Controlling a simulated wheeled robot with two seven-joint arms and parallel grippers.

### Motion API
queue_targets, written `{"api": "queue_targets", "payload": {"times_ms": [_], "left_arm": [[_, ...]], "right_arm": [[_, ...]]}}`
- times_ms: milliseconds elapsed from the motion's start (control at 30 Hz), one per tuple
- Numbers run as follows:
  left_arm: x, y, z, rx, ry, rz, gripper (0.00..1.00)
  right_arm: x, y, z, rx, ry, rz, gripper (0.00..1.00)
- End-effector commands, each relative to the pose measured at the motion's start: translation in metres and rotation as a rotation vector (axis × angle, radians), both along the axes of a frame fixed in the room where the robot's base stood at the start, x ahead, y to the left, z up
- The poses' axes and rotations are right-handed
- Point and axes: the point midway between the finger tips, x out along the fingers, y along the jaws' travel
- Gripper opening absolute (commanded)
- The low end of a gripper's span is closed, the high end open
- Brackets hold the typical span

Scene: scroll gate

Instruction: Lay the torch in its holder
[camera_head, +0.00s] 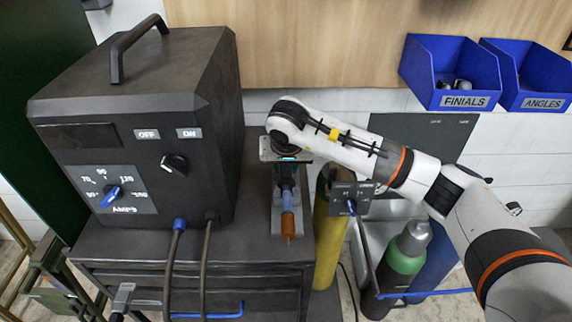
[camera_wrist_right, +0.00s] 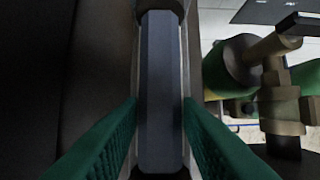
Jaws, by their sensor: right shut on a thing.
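The torch (camera_head: 288,222) has a blue middle and an orange-brown end pointing toward me. It lies lengthwise over the narrow grey holder (camera_head: 305,222) on the right part of the dark cabinet top. I cannot tell whether it rests in the holder or hangs just above it. My right gripper (camera_head: 288,178) reaches down over the torch's far part and is shut on it. In the right wrist view the green finger pads (camera_wrist_right: 160,125) flank the torch's dark grey body (camera_wrist_right: 162,75). My left gripper does not show clearly.
A large dark welding machine (camera_head: 190,110) stands close left of the holder, its hoses dropping in front. A yellow cylinder (camera_head: 328,235) and a green cylinder (camera_head: 405,255) stand right of the cabinet (camera_head: 150,245). Blue bins (camera_head: 425,60) hang on the wall.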

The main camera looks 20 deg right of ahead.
Motion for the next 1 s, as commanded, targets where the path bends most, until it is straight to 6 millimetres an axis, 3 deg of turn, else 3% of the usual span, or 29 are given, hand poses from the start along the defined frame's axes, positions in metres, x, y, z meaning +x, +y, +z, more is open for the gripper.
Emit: {"api": "queue_targets", "payload": {"times_ms": [33,67,200,567,1000], "left_arm": [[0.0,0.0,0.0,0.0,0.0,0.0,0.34],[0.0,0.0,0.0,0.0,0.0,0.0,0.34],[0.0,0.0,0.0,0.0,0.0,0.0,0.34],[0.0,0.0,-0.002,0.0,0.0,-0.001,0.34],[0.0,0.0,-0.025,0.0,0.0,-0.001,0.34]], "right_arm": [[0.0,0.0,0.001,0.001,-0.002,-0.001,0.03],[0.001,0.0,0.001,0.001,-0.002,-0.001,0.36],[0.0,0.0,0.001,0.001,-0.002,-0.001,0.56],[-0.002,0.0,0.005,0.0,-0.001,0.0,0.56],[-0.032,0.009,0.083,0.0,-0.006,0.001,0.56]]}}
